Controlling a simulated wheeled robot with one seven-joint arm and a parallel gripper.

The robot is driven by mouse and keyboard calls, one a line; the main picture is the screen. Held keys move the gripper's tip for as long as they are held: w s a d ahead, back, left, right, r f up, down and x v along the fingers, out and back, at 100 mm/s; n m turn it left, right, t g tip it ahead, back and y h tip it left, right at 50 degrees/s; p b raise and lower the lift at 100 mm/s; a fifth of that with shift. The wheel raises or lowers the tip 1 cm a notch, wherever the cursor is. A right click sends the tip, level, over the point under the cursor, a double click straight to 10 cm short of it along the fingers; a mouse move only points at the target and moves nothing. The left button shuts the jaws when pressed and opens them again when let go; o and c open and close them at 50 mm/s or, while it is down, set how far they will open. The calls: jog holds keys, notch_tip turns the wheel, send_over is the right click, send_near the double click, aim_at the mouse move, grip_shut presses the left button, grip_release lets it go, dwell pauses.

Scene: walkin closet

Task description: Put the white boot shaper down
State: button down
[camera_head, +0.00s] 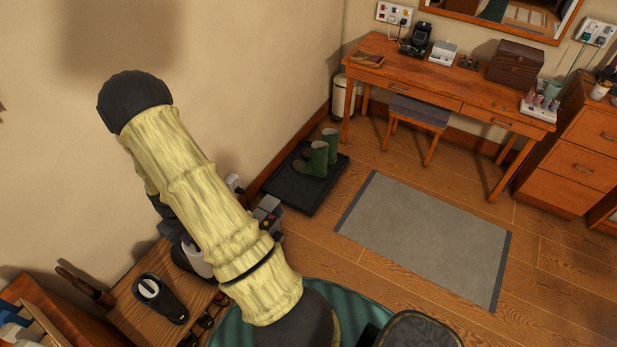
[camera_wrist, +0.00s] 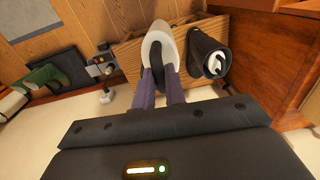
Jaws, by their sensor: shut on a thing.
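The white boot shaper (camera_wrist: 159,31) is a pale, rounded oval with a dark middle part, seen end-on in the wrist view. My gripper (camera_wrist: 160,80) has its two dark purple fingers closed on it from either side. It is over the wooden bench top (camera_wrist: 129,54); I cannot tell whether it touches the wood. In the head view my arm covers most of the gripper, and only a bit of the white boot shaper (camera_head: 197,262) shows beside the arm above the bench (camera_head: 128,316).
Small grey devices (camera_head: 266,214) lie beyond. Green boots (camera_head: 314,158) stand on a black tray (camera_head: 296,190). A grey rug (camera_head: 425,235) lies on the floor.

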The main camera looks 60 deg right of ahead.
jog(key=s+a+f+b, duration=0.1)
jog(key=a+f, duration=0.3)
jog(key=f, duration=0.7)
jog(key=s+a+f+b, duration=0.2)
jog(key=s+a+f, duration=0.1)
jog(key=f, duration=0.7)
jog(key=shift+a+f, duration=0.4)
jog(key=shift+a, duration=0.5)
jog(key=shift+d, duration=0.1)
